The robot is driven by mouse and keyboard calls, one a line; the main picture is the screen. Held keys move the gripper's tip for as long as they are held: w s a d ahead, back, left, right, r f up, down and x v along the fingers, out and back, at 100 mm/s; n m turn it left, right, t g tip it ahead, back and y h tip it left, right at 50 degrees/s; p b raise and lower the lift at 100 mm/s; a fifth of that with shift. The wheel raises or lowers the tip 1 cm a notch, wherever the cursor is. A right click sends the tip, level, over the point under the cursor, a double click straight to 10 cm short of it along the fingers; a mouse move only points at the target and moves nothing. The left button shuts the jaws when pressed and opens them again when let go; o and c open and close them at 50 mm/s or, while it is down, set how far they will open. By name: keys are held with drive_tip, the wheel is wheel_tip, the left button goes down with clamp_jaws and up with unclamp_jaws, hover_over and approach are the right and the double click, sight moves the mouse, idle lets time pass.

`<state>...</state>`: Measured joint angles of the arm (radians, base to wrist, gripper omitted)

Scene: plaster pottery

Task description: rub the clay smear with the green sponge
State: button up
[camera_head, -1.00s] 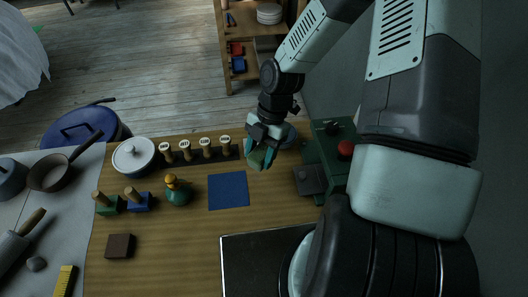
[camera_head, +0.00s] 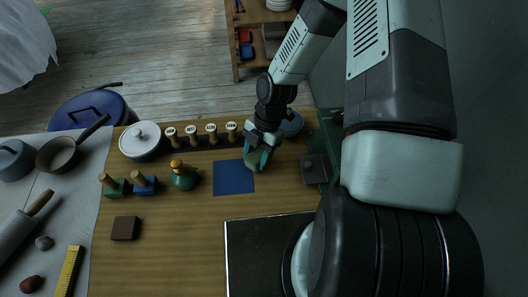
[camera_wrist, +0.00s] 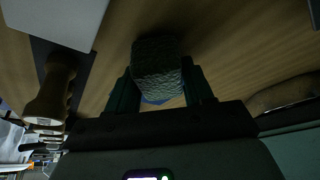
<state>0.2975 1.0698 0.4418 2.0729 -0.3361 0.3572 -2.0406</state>
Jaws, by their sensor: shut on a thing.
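My gripper (camera_head: 257,160) is shut on the green sponge (camera_head: 252,161), over the wooden table at the upper right corner of the blue square (camera_head: 232,181). In the wrist view the sponge (camera_wrist: 157,65) is a rough, dark green block between my two fingers (camera_wrist: 160,92), with a bit of blue showing beside it. I cannot tell whether the sponge touches the table. I cannot make out the clay smear in either view.
A row of wooden-handled stamps (camera_head: 192,137) stands just left of my gripper. A round dark dish (camera_head: 291,124) is behind it at the right. The table's middle is clear.

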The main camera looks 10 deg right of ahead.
drive_tip(key=shift+a+f, duration=0.1)
drive_tip(key=shift+a, duration=0.65)
drive_tip(key=d, duration=0.4)
drive_tip(key=shift+d+r, duration=0.1)
drive_tip(key=shift+r, duration=3.95)
